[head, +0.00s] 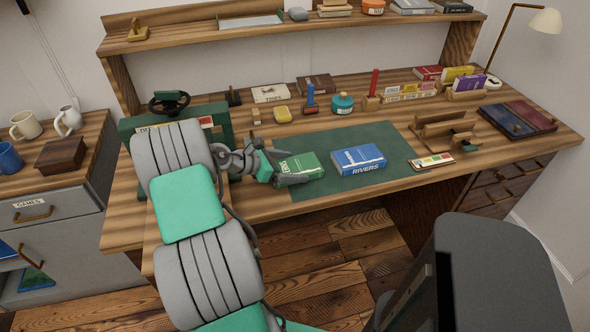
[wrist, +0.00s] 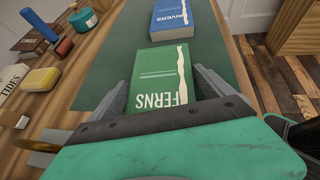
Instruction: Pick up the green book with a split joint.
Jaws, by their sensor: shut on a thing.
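The green book (wrist: 158,78), titled FERNS with a pale jagged split along one side, lies between my gripper's fingers in the wrist view. It also shows in the head view (head: 308,166) on the dark green mat (head: 388,140). My gripper (head: 285,169) is shut on the book, with one finger along each side (wrist: 163,90). The near end of the book is hidden by the gripper body. Whether the book is clear of the mat I cannot tell. A blue book (head: 358,158) titled RIVERS lies just beyond it on the mat, apart from it.
A teal ink bottle (head: 343,104), a yellow block (head: 282,114) and a book titled TIDES (head: 270,93) stand behind the mat. A wooden stand (head: 443,131) is at the right. A dark green press (head: 132,131) is at the left. The desk's front edge is close.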

